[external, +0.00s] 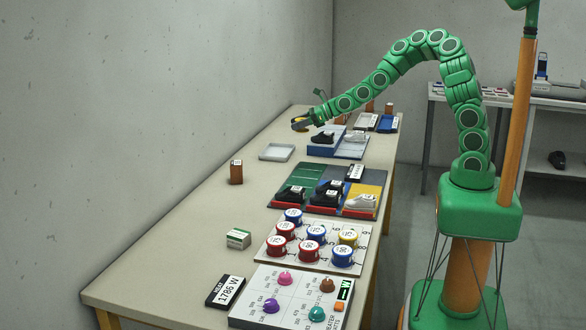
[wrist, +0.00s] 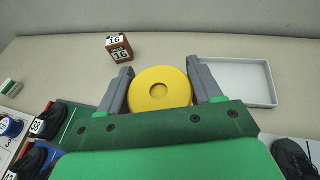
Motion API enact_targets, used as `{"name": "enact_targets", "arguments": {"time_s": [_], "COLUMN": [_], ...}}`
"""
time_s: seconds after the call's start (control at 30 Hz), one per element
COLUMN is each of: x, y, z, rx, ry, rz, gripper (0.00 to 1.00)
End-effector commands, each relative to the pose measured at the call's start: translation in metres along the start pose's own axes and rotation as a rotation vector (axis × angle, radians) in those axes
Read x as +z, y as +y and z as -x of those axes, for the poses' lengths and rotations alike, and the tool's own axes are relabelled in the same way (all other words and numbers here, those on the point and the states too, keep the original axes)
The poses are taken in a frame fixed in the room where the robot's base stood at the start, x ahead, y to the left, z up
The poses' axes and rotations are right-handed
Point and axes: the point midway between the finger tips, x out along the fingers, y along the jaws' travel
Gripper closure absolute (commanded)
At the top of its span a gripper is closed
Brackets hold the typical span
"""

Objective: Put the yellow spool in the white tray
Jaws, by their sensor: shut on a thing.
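My gripper (external: 301,123) is shut on the yellow spool (wrist: 160,90), holding it between its two grey fingers in the wrist view. In the external view only a little yellow shows at the fingertips. The gripper is in the air over the far part of the table. The white tray (external: 276,152) lies flat on the table, below and left of the gripper in the external view. In the wrist view the empty tray (wrist: 236,82) is just right of the right finger.
A brown block (external: 236,172) stands near the wall side. Blue-grey racks with shoes (external: 338,142), a shoe mat (external: 330,190) and a board of several spools (external: 312,242) line the right side. The table's left strip is mostly clear.

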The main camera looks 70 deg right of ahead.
Motion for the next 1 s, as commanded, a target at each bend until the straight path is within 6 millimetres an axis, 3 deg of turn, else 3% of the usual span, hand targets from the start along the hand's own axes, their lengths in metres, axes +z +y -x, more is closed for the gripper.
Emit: {"name": "enact_targets", "arguments": {"time_s": [0.2, 0.47, 1.0], "x": [-0.009, -0.014, -0.017], "y": [-0.038, -0.054, -0.078], "z": [0.026, 0.038, -0.014], "rx": [-0.06, -0.087, -0.086], "ry": [0.003, 0.006, 0.003], "rz": [-0.024, -0.036, -0.037], "gripper": [0.66, 0.66, 0.66]}}
